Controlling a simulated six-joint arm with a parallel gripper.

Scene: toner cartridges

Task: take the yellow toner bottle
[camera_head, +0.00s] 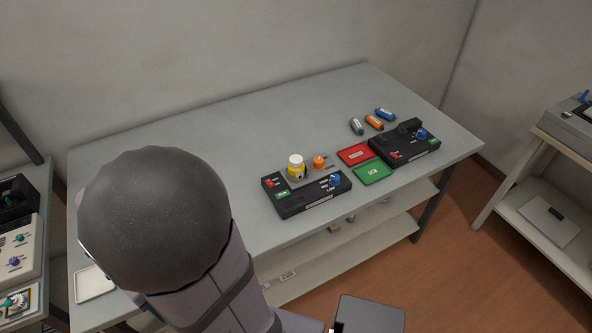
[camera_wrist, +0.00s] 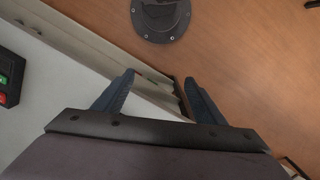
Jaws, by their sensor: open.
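The yellow toner bottle (camera_head: 296,168) has a white cap and stands upright at the back of a black device (camera_head: 308,200) with red and green buttons and a blue knob, on the grey table. My gripper (camera_wrist: 158,78) shows in the wrist view with its two fingers apart and nothing between them. It points down over the table's edge and the wooden floor, away from the bottle. The bottle is not in the wrist view. In the head view my arm covers the left front of the table, and the fingers cannot be made out.
Red (camera_head: 356,154) and green (camera_head: 372,173) trays lie right of the device, near a second black device (camera_head: 405,146). Grey (camera_head: 356,126), orange (camera_head: 374,122) and blue (camera_head: 385,114) cartridges lie behind. The table's back left (camera_head: 200,125) is clear.

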